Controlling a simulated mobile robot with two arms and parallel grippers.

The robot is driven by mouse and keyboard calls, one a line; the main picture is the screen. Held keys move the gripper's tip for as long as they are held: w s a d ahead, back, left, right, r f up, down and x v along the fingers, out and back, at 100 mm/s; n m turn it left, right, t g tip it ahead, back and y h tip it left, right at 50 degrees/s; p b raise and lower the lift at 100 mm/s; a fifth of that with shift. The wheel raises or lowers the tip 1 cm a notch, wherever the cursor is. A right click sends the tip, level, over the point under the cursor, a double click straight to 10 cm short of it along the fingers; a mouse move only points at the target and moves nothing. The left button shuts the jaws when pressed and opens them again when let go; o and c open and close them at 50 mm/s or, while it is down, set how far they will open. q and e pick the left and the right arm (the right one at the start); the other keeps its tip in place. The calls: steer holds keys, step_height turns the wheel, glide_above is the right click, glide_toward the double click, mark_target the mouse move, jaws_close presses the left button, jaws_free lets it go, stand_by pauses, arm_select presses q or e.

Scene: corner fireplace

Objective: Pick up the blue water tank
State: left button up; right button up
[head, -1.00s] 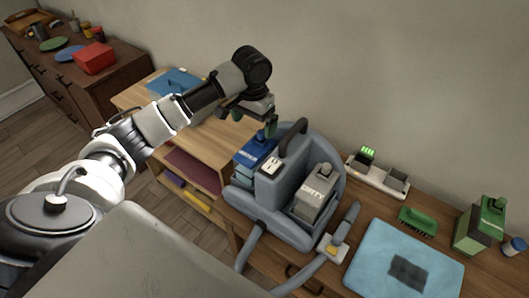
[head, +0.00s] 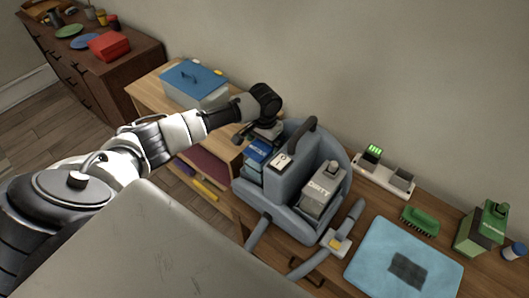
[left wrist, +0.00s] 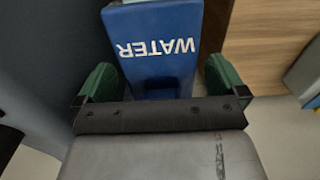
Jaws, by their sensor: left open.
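The blue water tank (head: 258,151) sits in the left side of the grey cleaning machine (head: 280,188). In the left wrist view the tank (left wrist: 155,45) shows its blue face with white "WATER" lettering, upside down. My left gripper (left wrist: 163,82) is open, with one green finger on each side of the tank's near end. Gaps show beside the fingers, and I cannot tell whether either touches the tank. In the head view my wrist hangs just above the tank and hides part of its top. My right gripper is in neither view.
A grey tank marked "DIRTY" (head: 322,190) stands in the machine's right side, with a black handle (head: 302,135) between the tanks. A charger (head: 383,176), green brush (head: 420,219), blue mat (head: 375,260) and green container (head: 482,229) lie to the right.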

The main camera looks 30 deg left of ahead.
arm_select(q)
steer(key=shift+c, duration=0.2)
steer(key=c, duration=1.4)
steer(key=shift+w, duration=0.1)
steer(key=shift+c, duration=1.2)
steer(key=shift+r, duration=0.2)
